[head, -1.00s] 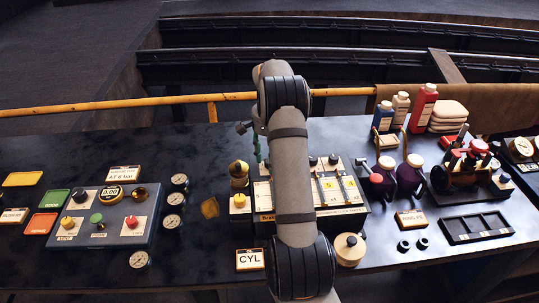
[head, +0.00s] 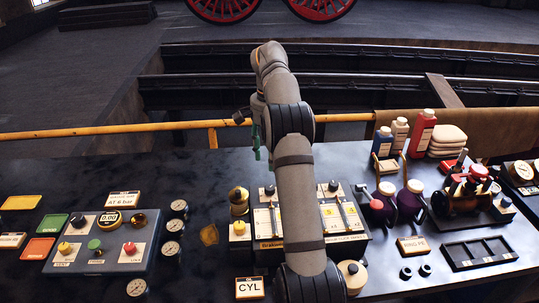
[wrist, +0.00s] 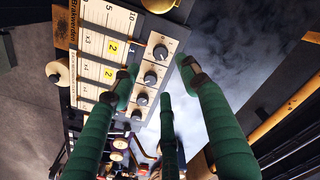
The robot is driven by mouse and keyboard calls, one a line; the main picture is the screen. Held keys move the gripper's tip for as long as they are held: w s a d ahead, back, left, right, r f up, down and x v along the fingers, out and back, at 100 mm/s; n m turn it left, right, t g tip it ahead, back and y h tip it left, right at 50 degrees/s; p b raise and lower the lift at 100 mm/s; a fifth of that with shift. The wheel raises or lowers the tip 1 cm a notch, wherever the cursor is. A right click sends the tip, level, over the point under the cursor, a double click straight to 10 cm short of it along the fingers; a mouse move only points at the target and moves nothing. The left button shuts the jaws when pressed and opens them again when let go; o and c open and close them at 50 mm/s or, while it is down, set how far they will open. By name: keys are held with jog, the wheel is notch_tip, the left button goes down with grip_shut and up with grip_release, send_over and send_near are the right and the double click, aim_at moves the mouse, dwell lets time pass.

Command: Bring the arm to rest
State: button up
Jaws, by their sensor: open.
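My gripper (wrist: 160,80) shows in the wrist view with its green fingers spread and nothing between them. Past the fingertips is the grey panel (wrist: 150,55) with black knobs and yellow-numbered scales. In the head view my arm reaches away over the bench, bent at the far end. A little of the green gripper (head: 257,143) shows left of the arm, above the bench and behind the panel; the rest is hidden by the arm. The arm also covers the middle of the panel (head: 342,212).
The dark bench (head: 195,270) carries a blue gauge box (head: 75,262) and several dials at left. Purple jugs (head: 410,198), bottles (head: 422,130) and a black tray (head: 480,252) stand at right. A yellow rail (head: 120,130) runs along the far edge. The bench left of the panel has free room.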

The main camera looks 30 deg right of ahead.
jog(key=shift+f, duration=0.15)
notch_tip(320, 180, down, 12)
jog(key=shift+r, duration=0.1)
dwell(0.7)
jog(key=shift+r, duration=0.1)
